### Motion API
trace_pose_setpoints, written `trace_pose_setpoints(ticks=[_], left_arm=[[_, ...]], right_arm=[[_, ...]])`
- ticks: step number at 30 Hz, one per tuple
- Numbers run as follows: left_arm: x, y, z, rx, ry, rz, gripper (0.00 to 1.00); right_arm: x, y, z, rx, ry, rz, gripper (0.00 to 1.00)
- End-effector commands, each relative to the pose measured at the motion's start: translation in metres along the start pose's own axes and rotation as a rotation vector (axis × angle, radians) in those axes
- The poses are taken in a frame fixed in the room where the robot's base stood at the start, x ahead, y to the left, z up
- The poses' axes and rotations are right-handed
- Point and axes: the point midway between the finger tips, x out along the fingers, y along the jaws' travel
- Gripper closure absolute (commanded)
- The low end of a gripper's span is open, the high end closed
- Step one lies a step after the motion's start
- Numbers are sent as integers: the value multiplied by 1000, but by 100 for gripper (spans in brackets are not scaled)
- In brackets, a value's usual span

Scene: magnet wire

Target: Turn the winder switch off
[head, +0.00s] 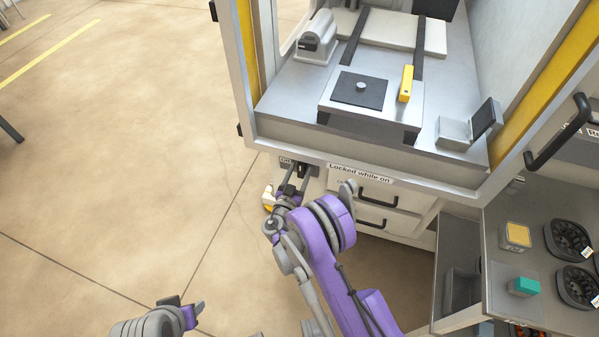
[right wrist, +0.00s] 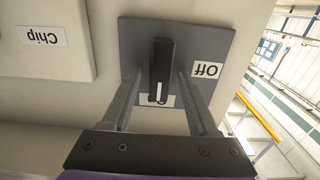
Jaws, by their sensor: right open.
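The winder switch is a black knob (right wrist: 161,68) on a grey plate (right wrist: 208,41), seen upside down in the right wrist view. The knob's white mark points toward a partly hidden label at its lower end. An "Off" label (right wrist: 207,70) sits to the right of the knob. My right gripper (right wrist: 160,88) is open, with one finger on each side of the knob; small gaps show, and contact cannot be told. In the head view my right gripper (head: 296,182) is at the cabinet front, below the machine. My left gripper (head: 190,313) is at the bottom left, away from the switch; its jaws are unclear.
The winder enclosure (head: 245,60) stands above the switch. A "Locked while on" label (head: 360,173) and drawers with a black handle (head: 377,197) are right of my right gripper. A shelf with spools (head: 568,238) is at the right. The floor at left is clear.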

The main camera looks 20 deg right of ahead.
Motion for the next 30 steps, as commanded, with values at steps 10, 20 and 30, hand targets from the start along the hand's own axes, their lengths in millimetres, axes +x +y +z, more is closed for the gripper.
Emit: trace_pose_setpoints(ticks=[10, 20, 30], left_arm=[[0, 0, 0, 0, 0, 0, 50], [0, 0, 0, 0, 0, 0, 50], [3, 0, 1, 0, -1, 0, 50]], right_arm=[[0, 0, 0, 0, 0, 0, 63], [0, 0, 0, 0, 0, 0, 100], [0, 0, 1, -46, -1, 0, 100]])
